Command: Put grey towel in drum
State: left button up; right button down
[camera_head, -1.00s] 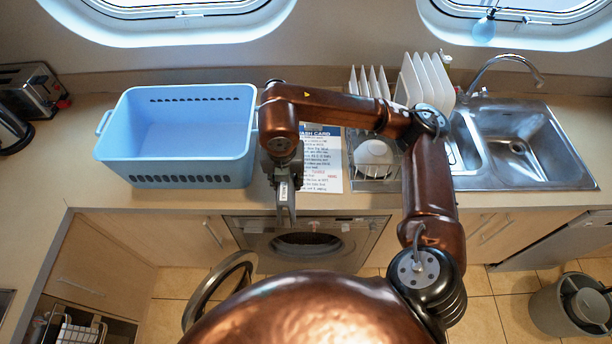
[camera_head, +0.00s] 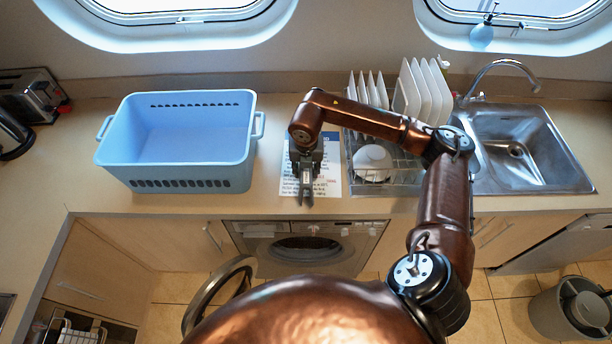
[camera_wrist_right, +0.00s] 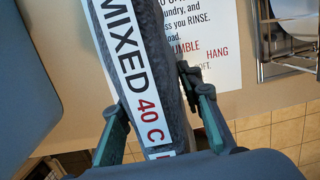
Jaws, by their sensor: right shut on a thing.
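My right gripper (camera_head: 306,192) is over the front edge of the counter, above the washing machine (camera_head: 352,240). In the right wrist view its fingers (camera_wrist_right: 150,98) are shut on the grey towel (camera_wrist_right: 174,72), a folded grey strip with a white label (camera_wrist_right: 130,60) reading "MIXED 40 C". In the head view the towel is small and hard to tell from the gripper. The machine's round drum opening (camera_head: 305,250) faces forward below the counter, and its round door (camera_head: 218,295) stands open to the left. The drum's inside is mostly hidden. My left gripper is out of view.
A blue basket (camera_head: 180,172) stands on the counter to the left. A printed wash card (camera_head: 327,175) lies under my right arm. A dish rack (camera_head: 385,180) with plates and a bowl, then a sink (camera_head: 520,150), are to the right. A grey bin (camera_head: 545,312) stands on the floor.

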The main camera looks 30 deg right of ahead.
aim_at(306, 170)
notch_tip(306, 170, down, 3)
jog(key=shift+r, duration=0.2)
jog(key=shift+s+a, duration=0.1)
jog(key=shift+f, duration=0.15)
jog(key=c, duration=1.4)
grip_release()
jog(key=shift+o, duration=0.2)
jog(key=shift+r, duration=0.3)
jog(key=r, duration=0.4)
jog(key=s+r, duration=0.1)
jog(key=r, duration=0.2)
jog(key=a+r, duration=0.1)
jog(key=r, duration=0.3)
jog(key=shift+s+r, duration=0.25)
jog(key=shift+r, duration=0.05)
